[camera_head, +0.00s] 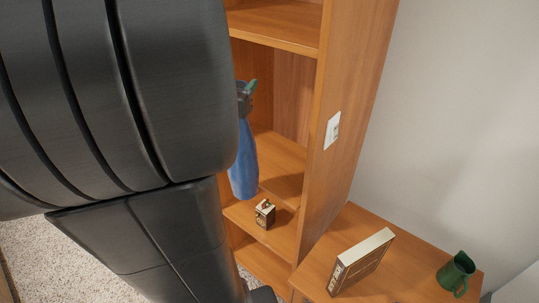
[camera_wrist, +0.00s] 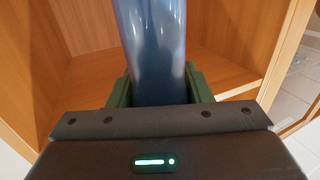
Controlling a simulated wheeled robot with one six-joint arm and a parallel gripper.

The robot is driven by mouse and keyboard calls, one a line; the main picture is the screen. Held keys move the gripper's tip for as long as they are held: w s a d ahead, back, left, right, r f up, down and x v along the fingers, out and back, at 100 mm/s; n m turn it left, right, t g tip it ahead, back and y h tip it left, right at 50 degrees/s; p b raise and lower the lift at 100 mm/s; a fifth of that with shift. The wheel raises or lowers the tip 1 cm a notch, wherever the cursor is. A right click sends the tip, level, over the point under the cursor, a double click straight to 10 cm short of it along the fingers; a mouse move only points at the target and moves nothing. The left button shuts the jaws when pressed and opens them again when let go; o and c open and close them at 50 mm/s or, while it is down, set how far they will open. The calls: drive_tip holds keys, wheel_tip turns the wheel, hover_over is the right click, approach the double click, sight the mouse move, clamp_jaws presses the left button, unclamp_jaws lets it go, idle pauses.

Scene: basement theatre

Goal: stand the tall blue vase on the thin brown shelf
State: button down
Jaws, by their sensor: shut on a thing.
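The tall blue vase (camera_head: 244,165) hangs in front of a brown wooden bookcase, partly hidden by my dark arm at the left. My gripper (camera_head: 246,90) is shut on its upper part. In the wrist view, the blue vase (camera_wrist: 155,45) stands between the two green fingers of my gripper (camera_wrist: 160,90). The bookcase has several thin brown shelves: an upper one (camera_head: 275,22), a middle one (camera_head: 280,165) and a lower one (camera_head: 285,232). The vase's base shows near the lower shelf's height; I cannot tell whether it touches anything.
A small dark box (camera_head: 265,214) stands on the lower shelf, close to the vase's base. The bookcase's side panel (camera_head: 345,80) bounds the right. A low brown cabinet (camera_head: 325,250) holds a book (camera_head: 362,262) and a green pitcher (camera_head: 456,274).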

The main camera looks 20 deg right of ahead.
drive_tip(key=shift+s+d+r, duration=0.2)
drive_tip(key=shift+s+r, duration=0.25)
drive_tip(key=shift+r, duration=0.1)
drive_tip(key=shift+s+d+r, duration=0.2)
drive_tip(key=shift+s+r, duration=0.2)
drive_tip(key=shift+r, duration=0.15)
drive_tip(key=f+x, duration=0.3)
drive_tip(key=x, duration=1.4)
drive_tip(key=shift+w+d, duration=0.25)
drive_tip(key=shift+d, duration=0.05)
drive_tip(key=shift+f, duration=0.1)
drive_tip(key=shift+f, duration=0.15)
drive_tip(key=c, duration=1.2)
unclamp_jaws()
drive_tip(key=shift+f, duration=0.2)
drive_tip(key=o, duration=0.5)
drive_tip(key=shift+r, duration=0.1)
